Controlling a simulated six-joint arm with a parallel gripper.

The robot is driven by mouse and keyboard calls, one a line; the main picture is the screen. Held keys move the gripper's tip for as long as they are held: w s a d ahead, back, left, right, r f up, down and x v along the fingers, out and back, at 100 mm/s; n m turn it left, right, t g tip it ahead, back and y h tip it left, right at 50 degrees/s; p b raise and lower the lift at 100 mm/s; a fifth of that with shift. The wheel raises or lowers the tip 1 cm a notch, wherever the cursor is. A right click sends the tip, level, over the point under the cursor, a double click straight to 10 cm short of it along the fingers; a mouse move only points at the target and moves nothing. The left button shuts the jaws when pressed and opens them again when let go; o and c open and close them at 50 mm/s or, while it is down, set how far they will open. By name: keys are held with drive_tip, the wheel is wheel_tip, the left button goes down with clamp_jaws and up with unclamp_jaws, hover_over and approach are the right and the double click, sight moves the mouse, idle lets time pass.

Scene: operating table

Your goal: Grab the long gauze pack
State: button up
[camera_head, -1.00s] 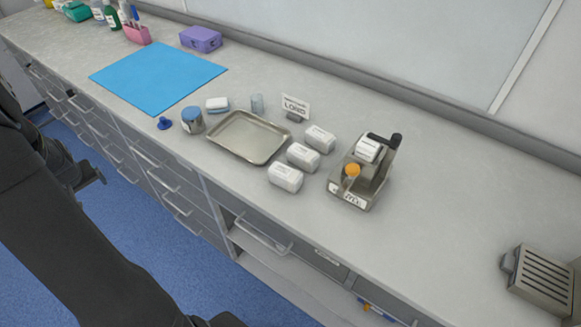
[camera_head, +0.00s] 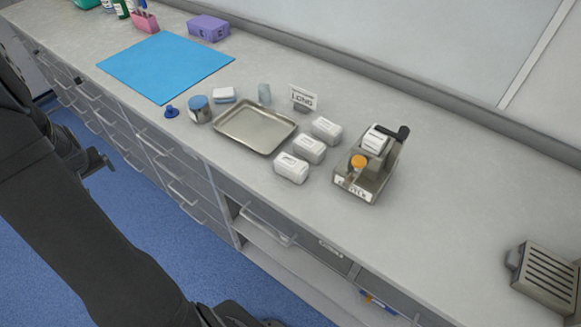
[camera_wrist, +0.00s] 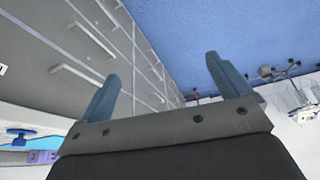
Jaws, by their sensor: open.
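Three white packs lie in a slanting row on the counter in the head view: a far pack (camera_head: 326,130), a middle pack (camera_head: 309,149) and a near pack (camera_head: 291,168). Their labels are too small to read. A small sign (camera_head: 304,98) that seems to read LONG stands behind the row. Another white pack or roll (camera_head: 375,139) sits on a metal device with an orange knob. My gripper (camera_wrist: 163,68) is open and empty in the wrist view, with drawer fronts and blue floor beyond it. It is away from the packs.
A metal tray (camera_head: 254,128) lies left of the packs, with a blue-lidded jar (camera_head: 199,109) beside it. The metal device (camera_head: 365,180) stands right of the packs. A blue mat (camera_head: 165,67) lies farther left. The counter right of the device is mostly clear up to a slotted metal box (camera_head: 545,277).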

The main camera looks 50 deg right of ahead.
drive_tip(key=s+d+r+m, duration=0.1)
drive_tip(key=s+d+r, duration=0.1)
drive_tip(key=d, duration=0.2)
drive_tip(key=s+d+r+m+h, duration=0.1)
drive_tip(key=s+d+r, duration=0.1)
drive_tip(key=d, duration=0.2)
drive_tip(key=s+d+r+m, duration=0.1)
drive_tip(key=s+d+r, duration=0.1)
drive_tip(key=s+d, duration=0.1)
drive_tip(key=shift+d+r, duration=0.2)
drive_tip(key=shift+d, duration=0.45)
wheel_tip(320, 180, up, 13)
drive_tip(key=m+g+h, duration=0.3)
drive_tip(key=m+g, duration=0.1)
drive_tip(key=m, duration=0.9)
hover_over(290, 163)
drive_tip(key=a, duration=0.6)
drive_tip(key=x, duration=1.6)
drive_tip(key=shift+s+d+f, duration=0.15)
drive_tip(key=shift+s+f, duration=0.05)
drive_tip(key=shift+f, duration=0.05)
drive_tip(key=c, duration=1)
